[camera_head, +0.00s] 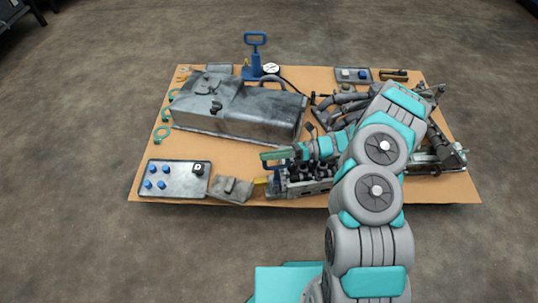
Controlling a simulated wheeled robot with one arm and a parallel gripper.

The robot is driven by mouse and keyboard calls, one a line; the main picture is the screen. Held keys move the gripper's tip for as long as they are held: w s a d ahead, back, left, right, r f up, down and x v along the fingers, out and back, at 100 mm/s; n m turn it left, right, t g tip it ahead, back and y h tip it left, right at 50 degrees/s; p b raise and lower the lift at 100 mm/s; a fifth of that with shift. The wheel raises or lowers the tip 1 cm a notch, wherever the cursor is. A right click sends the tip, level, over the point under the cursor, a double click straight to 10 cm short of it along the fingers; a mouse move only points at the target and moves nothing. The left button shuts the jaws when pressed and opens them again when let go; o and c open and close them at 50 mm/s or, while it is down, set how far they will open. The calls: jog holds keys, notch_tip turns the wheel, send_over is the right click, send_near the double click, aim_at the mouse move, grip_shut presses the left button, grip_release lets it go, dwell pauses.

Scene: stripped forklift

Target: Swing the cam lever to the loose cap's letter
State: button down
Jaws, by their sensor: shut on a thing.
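A dark loose cap (198,168) with a white letter that looks like D sits at the right end of a grey tray (170,192) at the front left of the table. A dark valve block (305,188) with several upright parts lies at the front middle. My gripper (275,156) reaches in from the right over the block's left end. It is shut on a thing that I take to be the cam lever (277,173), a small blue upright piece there. The jaws and my arm hide most of it. Letters on the block are too small to read.
Blue caps stand in the same tray. A large grey metal cover (240,108) lies behind, with a blue hand pump (255,55) at the back. A grey bracket (232,189) lies left of the block. Grey hoses (345,105) and metal parts crowd the right. Bare tabletop shows at the left.

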jog(key=shift+f, duration=0.3)
jog(key=c, duration=1)
grip_release()
jog(key=shift+o, duration=1)
jog(key=shift+r, duration=0.15)
jog(key=w+d, duration=0.1)
jog(key=d, duration=0.6)
jog(key=shift+d, duration=0.35)
